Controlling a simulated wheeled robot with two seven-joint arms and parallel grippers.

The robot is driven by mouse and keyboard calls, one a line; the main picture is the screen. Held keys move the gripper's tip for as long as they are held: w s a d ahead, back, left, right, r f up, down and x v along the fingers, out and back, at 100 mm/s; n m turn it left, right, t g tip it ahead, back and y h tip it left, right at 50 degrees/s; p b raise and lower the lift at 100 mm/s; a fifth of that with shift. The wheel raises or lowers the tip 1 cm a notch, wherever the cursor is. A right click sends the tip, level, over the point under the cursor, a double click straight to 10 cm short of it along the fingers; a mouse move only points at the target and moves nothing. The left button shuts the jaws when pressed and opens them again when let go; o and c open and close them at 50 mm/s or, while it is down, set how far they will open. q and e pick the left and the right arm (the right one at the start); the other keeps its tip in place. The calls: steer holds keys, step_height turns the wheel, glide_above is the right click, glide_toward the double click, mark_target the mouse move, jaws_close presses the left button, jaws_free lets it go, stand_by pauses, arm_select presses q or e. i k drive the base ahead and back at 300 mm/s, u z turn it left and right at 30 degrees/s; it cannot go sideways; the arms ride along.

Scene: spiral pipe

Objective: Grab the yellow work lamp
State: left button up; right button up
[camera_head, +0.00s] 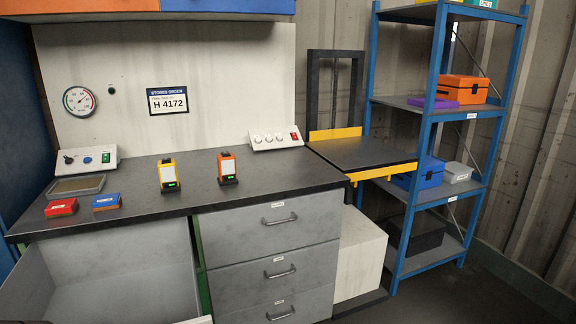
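The yellow work lamp (168,175) stands upright on the dark worktop, left of its middle. It has a yellow frame, a pale front panel and a dark base with a small green light. An orange lamp (227,167) of similar shape stands to its right, apart from it. Neither of my grippers shows in the head view, and nothing touches the yellow lamp.
A red box (61,207) and a blue box (106,202) lie near the worktop's (270,173) front left, before a shallow tray (76,187). Control panels stand behind. An open drawer (120,275) juts out below. A blue shelf rack (430,150) stands right.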

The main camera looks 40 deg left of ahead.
mark_target(167, 171)
steer(key=i, duration=3.55)
steer(key=u, duration=3.8)
